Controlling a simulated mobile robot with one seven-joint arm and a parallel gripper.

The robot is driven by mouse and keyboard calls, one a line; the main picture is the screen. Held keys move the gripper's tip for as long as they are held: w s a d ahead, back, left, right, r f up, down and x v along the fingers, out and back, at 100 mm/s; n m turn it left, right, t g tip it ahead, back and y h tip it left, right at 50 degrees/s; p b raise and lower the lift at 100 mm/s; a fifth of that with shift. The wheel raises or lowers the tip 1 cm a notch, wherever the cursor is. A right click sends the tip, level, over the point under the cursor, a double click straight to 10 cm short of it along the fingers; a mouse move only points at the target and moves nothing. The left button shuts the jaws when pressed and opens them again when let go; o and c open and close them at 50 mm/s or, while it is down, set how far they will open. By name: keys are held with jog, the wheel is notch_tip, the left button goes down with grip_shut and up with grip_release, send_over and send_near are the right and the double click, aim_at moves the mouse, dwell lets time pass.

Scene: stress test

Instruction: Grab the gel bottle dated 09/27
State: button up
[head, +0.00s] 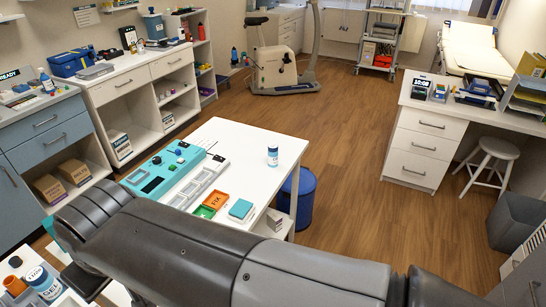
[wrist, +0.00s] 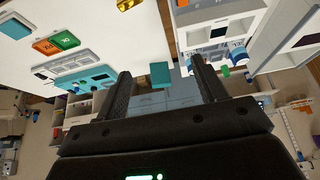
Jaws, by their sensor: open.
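A white bottle with a blue label reading GEL (head: 46,281) is at the lower left in the head view, partly hidden by the frame edge. A small white and blue bottle (head: 272,156) stands upright on the white table. Another white and blue bottle (head: 46,81) stands on the left counter. No date is readable on any of them. In the wrist view, my gripper (wrist: 163,75) is open, with nothing between its fingers. A white and blue bottle (wrist: 238,55) shows just right of the right finger, apart from it.
A desk (head: 421,150) and stool (head: 488,160) are at right. The wooden floor between is clear.

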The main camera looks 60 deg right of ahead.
jog(key=w+d+r+m, duration=0.3)
jog(key=w+d, duration=1)
jog(key=w+d+f+m+h, duration=0.1)
jog(key=w+d, duration=0.1)
jog(key=d, duration=0.8)
jog(key=w+d+f+m, duration=0.1)
jog(key=w+d+f, duration=0.15)
jog(key=d, duration=0.75)
jog(key=m+g+h, duration=0.2)
jog(key=m, duration=0.2)
send_over(274, 147)
jog(key=s+a, duration=0.1)
jog(key=a, duration=0.2)
notch_tip(274, 147, down, 16)
jog(key=x, duration=0.3)
jog(key=s+d+x, duration=0.1)
jog(key=x, duration=0.1)
jog(key=shift+w+f, duration=0.15)
jog(key=shift+f, duration=0.1)
jog(key=shift+x, duration=2.9)
jog(key=shift+d, duration=0.2)
